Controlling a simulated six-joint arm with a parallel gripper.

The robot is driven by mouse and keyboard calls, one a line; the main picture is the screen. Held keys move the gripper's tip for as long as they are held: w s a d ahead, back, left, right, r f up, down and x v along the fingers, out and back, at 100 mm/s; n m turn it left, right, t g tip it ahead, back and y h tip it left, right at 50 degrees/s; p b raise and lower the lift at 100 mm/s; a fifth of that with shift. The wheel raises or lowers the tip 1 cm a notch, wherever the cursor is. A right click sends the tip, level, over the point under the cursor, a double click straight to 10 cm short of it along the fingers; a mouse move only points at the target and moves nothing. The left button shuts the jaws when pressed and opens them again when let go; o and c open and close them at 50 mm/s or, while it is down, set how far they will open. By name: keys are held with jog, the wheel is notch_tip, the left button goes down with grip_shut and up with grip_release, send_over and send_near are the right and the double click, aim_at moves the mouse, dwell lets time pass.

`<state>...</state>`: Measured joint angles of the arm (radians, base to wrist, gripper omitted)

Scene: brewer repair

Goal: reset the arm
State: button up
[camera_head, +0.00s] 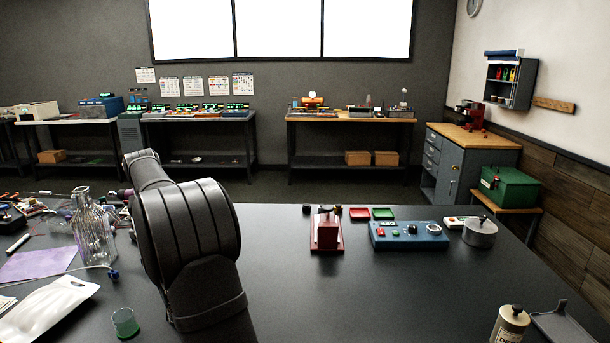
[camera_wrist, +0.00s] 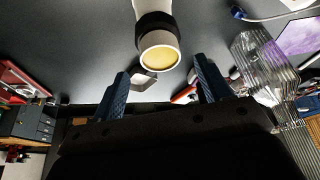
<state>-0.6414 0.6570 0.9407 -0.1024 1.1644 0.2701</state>
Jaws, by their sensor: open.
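My gripper (camera_wrist: 161,66) shows in the wrist view, with its two blue fingers spread apart. No object touches both fingers. A pale cylinder with a black band and a yellowish round end (camera_wrist: 160,58) appears between and beyond the fingertips; I cannot tell what it is or whether it touches anything. A small grey angular piece (camera_wrist: 143,81) shows behind it. In the head view my dark arm rises at left of centre above the black table (camera_head: 300,295), and hides my gripper there.
A ribbed glass bottle (camera_head: 92,232) stands left of my arm, among clutter; a green-bottomed cup (camera_head: 125,322) and white pouch (camera_head: 45,312) are nearer. A red press (camera_head: 326,234), blue control box (camera_head: 408,235) and grey round pot (camera_head: 480,232) stand right. The table's front middle is clear.

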jog(key=x, duration=0.5)
jog(key=shift+f, duration=0.2)
notch_tip(320, 180, up, 3)
jog(key=shift+d+f, duration=0.1)
jog(key=shift+r, duration=0.65)
jog(key=shift+f, duration=0.1)
